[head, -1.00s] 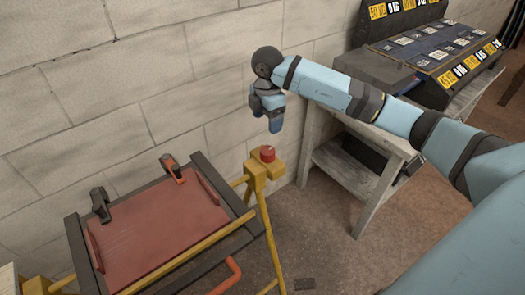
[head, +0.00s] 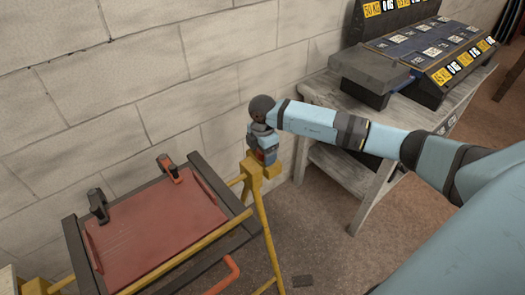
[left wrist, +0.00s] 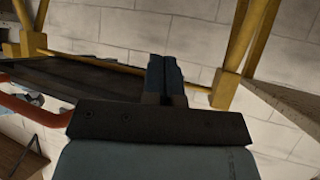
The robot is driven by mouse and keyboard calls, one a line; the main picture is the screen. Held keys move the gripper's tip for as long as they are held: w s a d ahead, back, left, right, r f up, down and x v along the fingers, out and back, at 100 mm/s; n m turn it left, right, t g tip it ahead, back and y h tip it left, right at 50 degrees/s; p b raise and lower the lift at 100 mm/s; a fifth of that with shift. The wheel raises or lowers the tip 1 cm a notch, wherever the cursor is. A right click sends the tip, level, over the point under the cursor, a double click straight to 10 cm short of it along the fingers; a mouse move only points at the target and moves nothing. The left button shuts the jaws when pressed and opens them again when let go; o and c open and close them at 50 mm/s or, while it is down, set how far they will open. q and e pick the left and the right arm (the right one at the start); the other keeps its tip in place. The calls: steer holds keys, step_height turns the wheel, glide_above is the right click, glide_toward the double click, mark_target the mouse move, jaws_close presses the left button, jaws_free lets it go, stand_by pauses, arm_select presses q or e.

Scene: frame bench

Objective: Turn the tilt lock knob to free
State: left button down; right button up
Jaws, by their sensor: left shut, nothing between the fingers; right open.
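The red tilt lock knob (head: 261,156) sits on top of the yellow frame's right post (head: 257,177). Only a sliver of its red shows now, behind my right gripper's fingers. My right gripper (head: 265,158) points down at the knob, with its fingertips at knob height. It is open, and I cannot tell whether the fingers touch the knob. My left gripper (left wrist: 166,82) shows only in the left wrist view, shut and empty. The yellow frame's legs (left wrist: 240,50) stand beyond it there.
A tilted red panel (head: 160,225) with dark rails and two clamps (head: 170,168) hangs in the yellow frame. A red-orange handle (head: 228,273) is at its front. A block wall (head: 100,90) stands close behind. A grey bench (head: 345,180) with labelled racks is at right.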

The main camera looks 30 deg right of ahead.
steer(key=c, duration=0.9)
